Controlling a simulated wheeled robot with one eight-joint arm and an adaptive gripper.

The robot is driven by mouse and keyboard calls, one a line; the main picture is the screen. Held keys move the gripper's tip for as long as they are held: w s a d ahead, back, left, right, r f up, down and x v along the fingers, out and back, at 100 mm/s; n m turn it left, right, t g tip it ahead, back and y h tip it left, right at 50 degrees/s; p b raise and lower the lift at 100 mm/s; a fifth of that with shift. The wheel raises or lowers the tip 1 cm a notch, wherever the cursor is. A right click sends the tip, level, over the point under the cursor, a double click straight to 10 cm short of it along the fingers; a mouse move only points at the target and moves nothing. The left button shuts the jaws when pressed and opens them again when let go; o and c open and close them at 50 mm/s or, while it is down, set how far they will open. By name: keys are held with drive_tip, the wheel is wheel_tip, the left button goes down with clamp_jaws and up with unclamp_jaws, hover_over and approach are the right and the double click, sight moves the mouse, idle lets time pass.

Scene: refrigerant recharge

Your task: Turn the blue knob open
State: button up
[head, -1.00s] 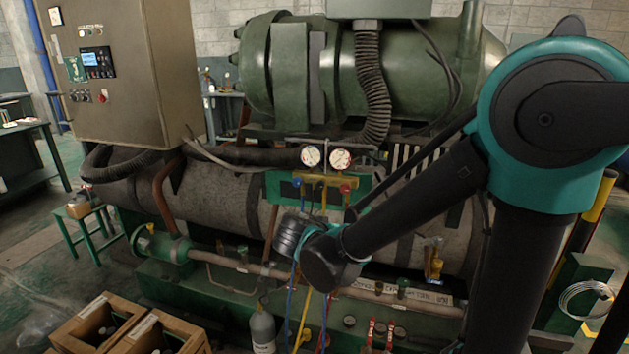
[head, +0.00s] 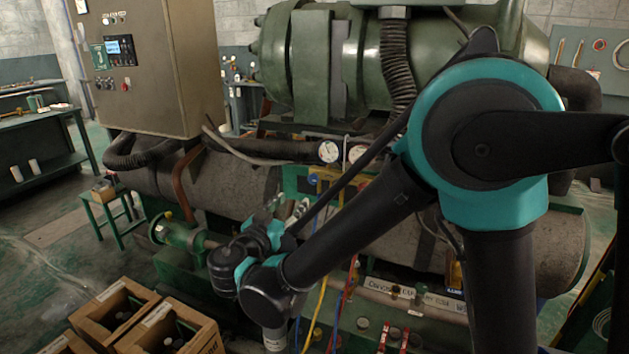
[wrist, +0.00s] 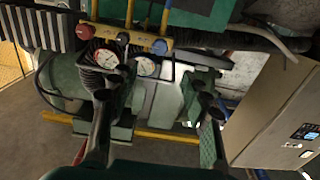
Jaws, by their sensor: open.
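The blue knob (head: 313,180) sits at the left end of the yellow manifold bar (head: 331,174), below the gauges. In the wrist view, which is turned about, the blue knob (wrist: 159,46) is near the top centre. The red knob (wrist: 85,31) is to its left on the same bar. My gripper (head: 290,203) is below and left of the blue knob, its fingers pointing up toward the manifold. In the wrist view my gripper (wrist: 155,100) has its fingers wide apart with nothing between them. The blue knob appears beyond the fingertips, apart from them.
Two round gauges (wrist: 107,58) adjoin the manifold. Blue, yellow and red hoses (head: 322,300) hang below it. The grey control cabinet (head: 160,70) stands at left, and wooden crates (head: 175,325) are at the lower left. My arm covers part of the manifold's right side.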

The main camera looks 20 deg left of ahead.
drive_tip(key=w, duration=0.9)
drive_tip(key=w+d, duration=0.1)
drive_tip(key=w, duration=0.4)
drive_tip(key=shift+w, duration=0.2)
clamp_jaws()
